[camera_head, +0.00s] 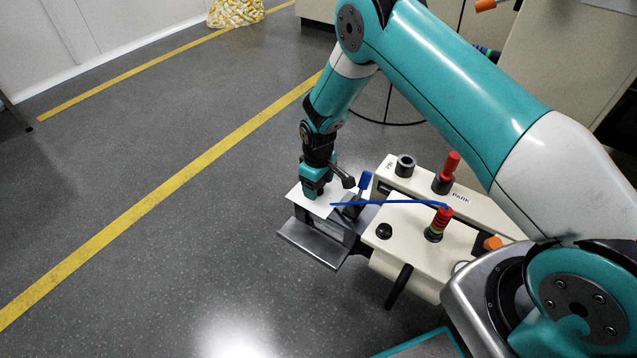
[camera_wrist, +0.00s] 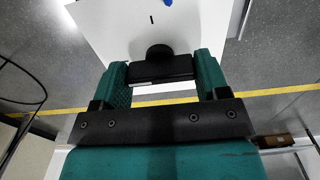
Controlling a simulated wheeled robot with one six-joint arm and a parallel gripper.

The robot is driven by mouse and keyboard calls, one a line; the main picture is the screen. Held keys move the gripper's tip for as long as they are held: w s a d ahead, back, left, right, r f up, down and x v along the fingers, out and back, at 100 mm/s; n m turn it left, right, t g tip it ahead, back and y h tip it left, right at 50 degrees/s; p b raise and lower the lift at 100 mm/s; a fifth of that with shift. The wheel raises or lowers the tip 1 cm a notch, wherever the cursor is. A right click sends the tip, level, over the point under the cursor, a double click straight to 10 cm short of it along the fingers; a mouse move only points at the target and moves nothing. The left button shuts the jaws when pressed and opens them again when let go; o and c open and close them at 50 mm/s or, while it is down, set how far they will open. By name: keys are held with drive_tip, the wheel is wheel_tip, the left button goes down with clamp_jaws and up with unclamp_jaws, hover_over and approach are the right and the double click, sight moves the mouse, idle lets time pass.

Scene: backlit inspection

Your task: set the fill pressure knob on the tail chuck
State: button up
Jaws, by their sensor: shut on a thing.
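The tail chuck's white panel (camera_head: 304,201) stands at the left end of a cream machine, and it fills the upper middle of the wrist view (camera_wrist: 110,25). The black fill pressure knob (camera_wrist: 160,72) sits on this panel, with a bar-shaped part and a rounded part beyond it. My gripper (camera_wrist: 161,66) has a teal finger on each side of the bar and is shut on the knob. A short black tick mark (camera_wrist: 151,19) shows on the panel beyond the knob. In the camera_head view my gripper (camera_head: 315,193) points down at the panel and hides the knob.
A blue-tipped lever (camera_head: 364,182) and a black lever (camera_head: 345,177) stand close to my gripper. A metal plate (camera_head: 310,246) juts out below. Floor on the left is clear.

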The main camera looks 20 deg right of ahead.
drive_tip(key=o, duration=0.9)
drive_tip(key=shift+o, duration=0.2)
wheel_tip(320, 180, up, 18)
drive_tip(key=p, duration=0.3)
drive_tip(key=shift+f, duration=0.25)
drive_tip(key=s+a+r+y, duration=0.2)
drive_tip(key=s+r, duration=0.7)
drive_tip(key=r, duration=0.1)
drive_tip(key=s+a+r+y, duration=0.1)
drive_tip(key=s+a+r, duration=0.1)
drive_tip(key=s+r, duration=0.75)
drive_tip(key=s+r+y, duration=0.1)
drive_tip(key=s+r, duration=0.3)
drive_tip(key=s, duration=0.7)
wheel_tip(320, 180, up, 21)
drive_tip(key=s+p, duration=0.1)
drive_tip(key=p, duration=2)
drive_tip(key=shift+s+a+r+p, duration=0.15)
drive_tip(key=shift+s+a+p, duration=0.05)
drive_tip(key=shift+a+p, duration=0.1)
